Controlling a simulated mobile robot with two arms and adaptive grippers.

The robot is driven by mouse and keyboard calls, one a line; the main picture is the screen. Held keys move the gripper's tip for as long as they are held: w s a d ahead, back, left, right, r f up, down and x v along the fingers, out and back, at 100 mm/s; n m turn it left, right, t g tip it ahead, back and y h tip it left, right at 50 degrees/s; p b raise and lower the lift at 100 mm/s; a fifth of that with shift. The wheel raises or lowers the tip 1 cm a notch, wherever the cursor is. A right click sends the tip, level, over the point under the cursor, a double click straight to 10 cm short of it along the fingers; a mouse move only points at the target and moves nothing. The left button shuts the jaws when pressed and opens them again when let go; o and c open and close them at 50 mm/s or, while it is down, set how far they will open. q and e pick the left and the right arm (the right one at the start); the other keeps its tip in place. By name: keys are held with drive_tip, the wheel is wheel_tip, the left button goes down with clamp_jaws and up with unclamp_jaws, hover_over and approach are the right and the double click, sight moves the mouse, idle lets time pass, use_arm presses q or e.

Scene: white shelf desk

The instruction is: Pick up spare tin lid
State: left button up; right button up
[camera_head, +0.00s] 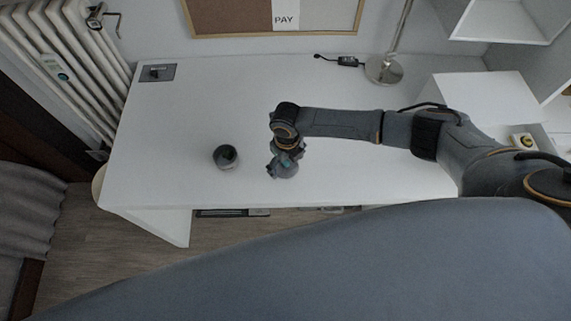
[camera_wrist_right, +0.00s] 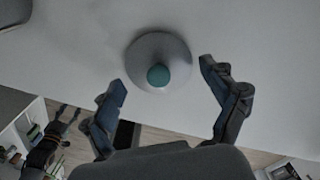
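The tin lid (camera_wrist_right: 145,50) is a grey round disc with a teal knob (camera_wrist_right: 158,75), lying on the white desk. In the head view the lid (camera_head: 287,170) shows partly, under my right gripper (camera_head: 283,161). In the right wrist view my right gripper (camera_wrist_right: 163,78) is open, with its two fingers apart on either side of the knob and nothing held between them. Whether the fingers touch the lid cannot be told. My left gripper is not in view in the head camera.
A grey round tin (camera_head: 226,164) with something dark inside stands left of the lid on the desk (camera_head: 170,120). A lamp base (camera_head: 384,70) and a black adapter (camera_head: 347,61) are at the back. White shelving (camera_head: 480,95) stands at the right. The desk's left part is mostly clear.

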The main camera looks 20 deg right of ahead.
drive_tip(key=shift+s, duration=0.1)
drive_tip(key=c, duration=1.4)
drive_tip(key=shift+s, duration=0.1)
drive_tip(key=shift+c, duration=0.2)
